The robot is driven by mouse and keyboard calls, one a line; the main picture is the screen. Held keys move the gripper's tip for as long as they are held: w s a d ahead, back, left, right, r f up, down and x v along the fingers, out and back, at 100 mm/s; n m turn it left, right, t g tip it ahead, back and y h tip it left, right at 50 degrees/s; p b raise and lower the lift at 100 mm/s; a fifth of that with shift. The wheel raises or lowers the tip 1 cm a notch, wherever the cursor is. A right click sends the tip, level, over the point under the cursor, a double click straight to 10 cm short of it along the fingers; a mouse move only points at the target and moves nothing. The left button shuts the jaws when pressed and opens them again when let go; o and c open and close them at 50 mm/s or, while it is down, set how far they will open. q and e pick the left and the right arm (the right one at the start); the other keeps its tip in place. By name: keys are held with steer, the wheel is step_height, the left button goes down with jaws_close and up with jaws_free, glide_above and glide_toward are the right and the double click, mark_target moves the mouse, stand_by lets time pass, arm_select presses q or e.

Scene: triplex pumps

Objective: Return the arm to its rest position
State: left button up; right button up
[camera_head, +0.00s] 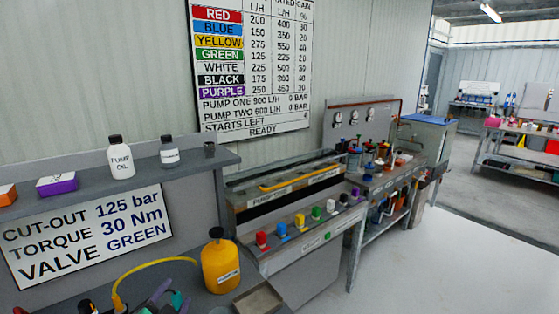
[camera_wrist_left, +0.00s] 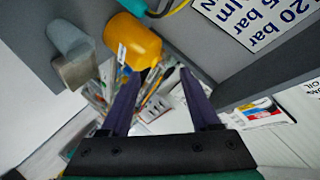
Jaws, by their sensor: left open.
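My left gripper (camera_head: 165,299) shows only in part at the bottom left edge of the head view, above the front of the bench. In the left wrist view my left gripper (camera_wrist_left: 159,73) has its two purple fingers spread apart, with nothing between the tips. A yellow bottle (camera_head: 221,262) stands on the bench to its right. The same yellow bottle (camera_wrist_left: 135,42) shows just beyond the fingers in the wrist view, apart from them. My right gripper is out of view.
A metal tray (camera_head: 260,301) lies beside the bottle. A shelf (camera_head: 100,186) holds a white pump oil bottle (camera_head: 121,158) and a purple box (camera_head: 57,184). A pump bench (camera_head: 300,222) with coloured blocks stands right. Open floor (camera_head: 450,260) lies farther right.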

arm_select(q)
steer(key=s+f+n+g+h, duration=0.1)
steer(key=s+f+n+g, duration=0.75)
steer(key=s+f, duration=0.9)
steer(key=s+f+m+g, duration=0.2)
steer(key=s+f+g, duration=0.15)
steer(key=f, duration=2.05)
steer(key=s+a+f, duration=0.2)
steer(key=s+f, duration=1)
steer(key=s, duration=0.4)
steer(key=shift+a+g, duration=0.4)
